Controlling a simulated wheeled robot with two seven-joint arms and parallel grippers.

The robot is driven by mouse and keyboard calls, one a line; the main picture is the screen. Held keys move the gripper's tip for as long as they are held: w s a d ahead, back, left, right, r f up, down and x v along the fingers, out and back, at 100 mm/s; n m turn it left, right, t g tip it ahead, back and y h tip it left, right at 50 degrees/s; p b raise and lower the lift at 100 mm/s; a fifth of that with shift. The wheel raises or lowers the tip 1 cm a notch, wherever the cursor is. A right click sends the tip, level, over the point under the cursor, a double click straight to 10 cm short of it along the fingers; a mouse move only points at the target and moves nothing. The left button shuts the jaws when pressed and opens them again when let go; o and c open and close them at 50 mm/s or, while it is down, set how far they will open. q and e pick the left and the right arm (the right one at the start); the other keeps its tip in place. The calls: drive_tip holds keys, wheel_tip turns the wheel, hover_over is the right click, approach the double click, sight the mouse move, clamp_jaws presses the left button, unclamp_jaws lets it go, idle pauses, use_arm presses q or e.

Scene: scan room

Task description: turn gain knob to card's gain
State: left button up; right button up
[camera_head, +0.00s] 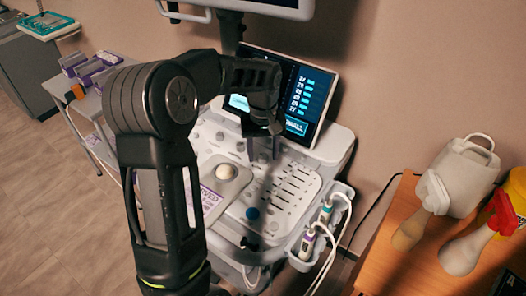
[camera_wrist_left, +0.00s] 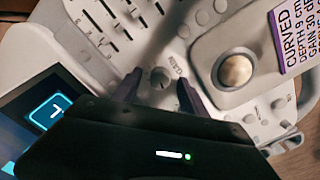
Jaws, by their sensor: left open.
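The gain knob (camera_wrist_left: 160,77) is a small round grey knob in the wrist view, with a "GAIN" label printed beside it. My left gripper (camera_wrist_left: 160,92) is open, its two dark fingers on either side of the knob with a gap showing; I cannot tell whether they touch it. In the head view my left gripper (camera_head: 267,150) points down at the console, and its fingers and arm hide the knob.
The trackball (camera_wrist_left: 235,70) sits beside the knob, and sliders (camera_wrist_left: 105,20) lie on its other side. The touchscreen (camera_head: 318,88) rises close behind my gripper. Probes (camera_head: 325,213) with cables hang at the console's right. A wooden table (camera_head: 385,245) holds bottles.

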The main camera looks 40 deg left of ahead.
sight(263, 155)
use_arm(q)
wheel_tip(263, 155, up, 8)
drive_tip(key=shift+f, duration=0.1)
idle(0.4)
idle(0.4)
